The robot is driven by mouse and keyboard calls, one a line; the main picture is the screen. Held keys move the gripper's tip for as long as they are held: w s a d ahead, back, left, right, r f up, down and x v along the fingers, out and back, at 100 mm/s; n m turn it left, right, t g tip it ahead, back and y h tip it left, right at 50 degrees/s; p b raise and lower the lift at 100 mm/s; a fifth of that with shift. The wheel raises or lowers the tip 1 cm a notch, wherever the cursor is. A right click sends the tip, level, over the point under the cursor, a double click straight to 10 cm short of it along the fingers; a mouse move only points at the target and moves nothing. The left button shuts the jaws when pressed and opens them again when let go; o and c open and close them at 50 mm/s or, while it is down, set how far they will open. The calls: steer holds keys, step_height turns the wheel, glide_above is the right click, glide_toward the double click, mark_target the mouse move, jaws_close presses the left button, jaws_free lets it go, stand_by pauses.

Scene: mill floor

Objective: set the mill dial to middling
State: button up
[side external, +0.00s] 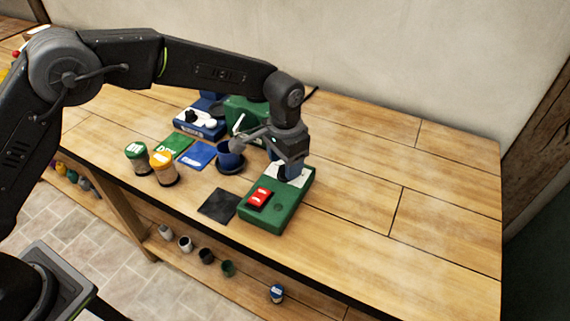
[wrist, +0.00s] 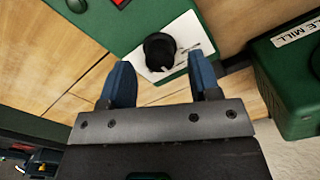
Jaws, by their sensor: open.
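The mill dial is a round black knob (wrist: 158,48) on a white label plate (wrist: 186,32) in the wrist view. The plate is on top of a green control box (side external: 262,219). A small light mark shows at the knob's right side; the plate's lettering is too small to read. My gripper (wrist: 162,72) is open, with its blue fingers pointing toward the knob, one to each side and apart from it. In the side view my gripper (side external: 291,169) is over the far end of the box and hides the knob; part of the white plate shows beside it.
A red switch (side external: 259,198) is on the box's near end. A dark mat (side external: 218,206) lies left of it. A dark blue cup (side external: 229,158), jars with green (side external: 136,151) and yellow lids, and a green machine (side external: 243,108) stand nearby. The bench's right side is clear.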

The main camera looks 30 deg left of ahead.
step_height(320, 180, up, 12)
steer(key=shift+r, duration=0.15)
steer(key=shift+a+r, duration=0.1)
stand_by(0.5)
steer(key=s+a+r+n+t, duration=0.3)
steer(key=s+a+r, duration=0.8)
steer(key=s+a, duration=0.15)
steer(key=s+a+f+n+t, duration=0.1)
steer(key=s+a, duration=0.3)
steer(key=s, duration=0.4)
steer(key=s+a+f+n+t, duration=0.1)
steer(key=s+a+f, duration=0.3)
steer(key=s, duration=0.3)
steer(key=shift+s+f+t, duration=0.15)
steer(key=shift+s+t, duration=0.15)
steer(key=shift+s, duration=0.05)
